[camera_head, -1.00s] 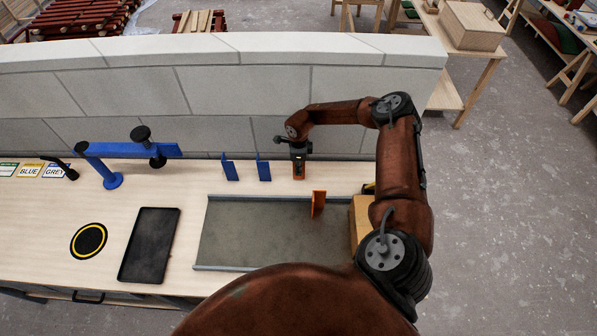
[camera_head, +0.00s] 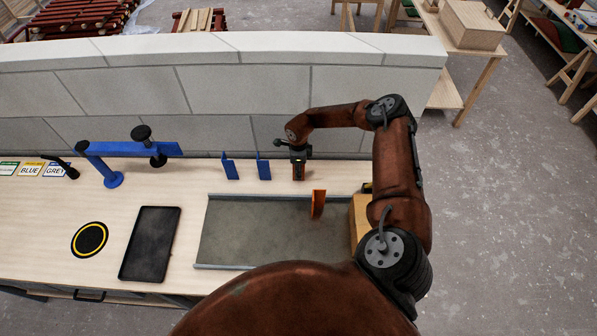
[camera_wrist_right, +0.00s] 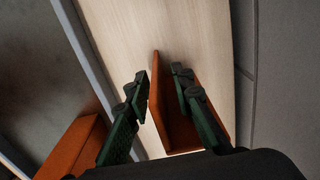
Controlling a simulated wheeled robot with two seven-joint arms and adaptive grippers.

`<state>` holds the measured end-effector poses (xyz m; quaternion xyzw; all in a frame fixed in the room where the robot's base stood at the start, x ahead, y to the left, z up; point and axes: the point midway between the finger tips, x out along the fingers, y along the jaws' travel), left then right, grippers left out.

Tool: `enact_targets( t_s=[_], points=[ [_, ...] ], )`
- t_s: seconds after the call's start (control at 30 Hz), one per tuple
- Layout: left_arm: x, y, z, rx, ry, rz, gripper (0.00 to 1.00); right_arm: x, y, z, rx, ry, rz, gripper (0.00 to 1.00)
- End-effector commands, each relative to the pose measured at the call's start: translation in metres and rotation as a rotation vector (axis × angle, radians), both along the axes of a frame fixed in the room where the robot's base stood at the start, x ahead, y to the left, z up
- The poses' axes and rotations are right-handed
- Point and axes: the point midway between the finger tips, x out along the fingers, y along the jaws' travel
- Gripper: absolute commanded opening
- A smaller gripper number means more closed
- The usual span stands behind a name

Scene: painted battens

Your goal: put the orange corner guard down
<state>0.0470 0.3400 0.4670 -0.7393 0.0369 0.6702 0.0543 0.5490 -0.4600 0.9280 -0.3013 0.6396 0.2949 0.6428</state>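An orange corner guard (camera_head: 298,172) stands upright on the pale bench behind the grey mat, right of two blue guards. It also shows in the right wrist view (camera_wrist_right: 180,125). My right gripper (camera_head: 298,160) is just above it. In the right wrist view its green-black fingers (camera_wrist_right: 161,80) are spread on either side of the guard's upper part, and a narrow gap shows by the left finger. Contact at the right finger is hard to judge. A second orange guard (camera_head: 318,204) stands at the mat's right part. My left gripper is not in view.
Two blue guards (camera_head: 230,169) (camera_head: 264,169) stand left of the gripper. A pale block wall (camera_head: 230,90) runs close behind. A grey mat (camera_head: 245,235) with raised rails, a black tray (camera_head: 150,243) and a blue stand (camera_head: 113,180) lie to the left.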

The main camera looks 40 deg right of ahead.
Motion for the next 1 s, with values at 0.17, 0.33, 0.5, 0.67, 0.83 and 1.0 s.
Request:
enact_targets(
  t_s=[0.17, 0.33, 0.5, 0.67, 0.83, 1.0],
  points=[
    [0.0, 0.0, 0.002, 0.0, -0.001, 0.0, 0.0, 0.001, 0.0, 0.006, 0.0, -0.001, 0.0, 0.22],
    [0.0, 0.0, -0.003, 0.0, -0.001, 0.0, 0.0, 0.001, 0.0, 0.029, 0.0, -0.003, 0.001, 0.22],
    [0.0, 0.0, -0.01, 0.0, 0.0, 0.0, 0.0, 0.001, 0.0, 0.066, 0.0, -0.004, 0.001, 0.22],
    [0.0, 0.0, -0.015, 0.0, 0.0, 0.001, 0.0, 0.0, 0.0, 0.096, 0.0, -0.003, 0.0, 0.22],
    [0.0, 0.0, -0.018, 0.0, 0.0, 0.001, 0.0, -0.001, 0.001, 0.116, -0.001, -0.001, 0.0, 0.22],
    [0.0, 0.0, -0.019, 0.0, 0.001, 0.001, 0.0, -0.001, 0.001, 0.123, 0.0, 0.0, 0.001, 0.22]
  ],
)
